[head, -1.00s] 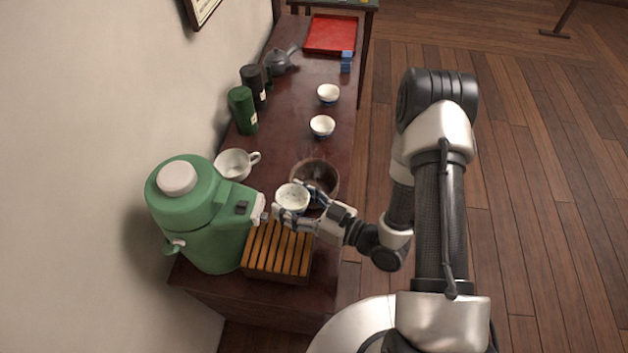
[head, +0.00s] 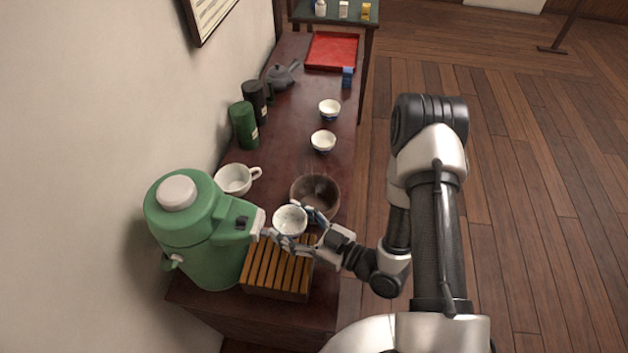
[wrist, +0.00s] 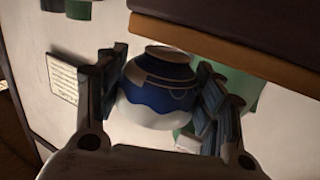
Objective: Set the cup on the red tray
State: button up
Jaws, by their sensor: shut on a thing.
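A small cup, white inside (head: 290,219), is held by my gripper (head: 294,232) over the back edge of the slatted wooden stand, near the green dispenser's spout. In the wrist view the cup (wrist: 158,90) shows a blue and white outside between the two fingers, and my gripper (wrist: 160,100) is shut on it. The red tray (head: 333,50) lies flat at the far end of the dark table, with nothing on it. Two similar cups stand on the table, one nearer (head: 323,141) and one farther (head: 329,110).
The green dispenser (head: 190,225) stands left of the slatted stand (head: 278,268). A brown bowl (head: 316,195) is close beyond the held cup. A white handled cup (head: 234,179), green and black canisters (head: 244,125), a dark teapot (head: 281,77) and a blue box (head: 347,77) line the table.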

jog(key=w+d+r+m+t+h, duration=0.2)
jog(key=w+d+r+h, duration=0.1)
jog(key=d, duration=0.6)
jog(key=w+d+r+m+t+h, duration=0.3)
jog(key=w+d+r, duration=0.1)
jog(key=d, duration=0.5)
jog(key=shift+w+r+m+t, duration=0.3)
jog(key=shift+w+r, duration=0.1)
jog(key=shift+w, duration=0.3)
jog(key=shift+a+f, duration=0.1)
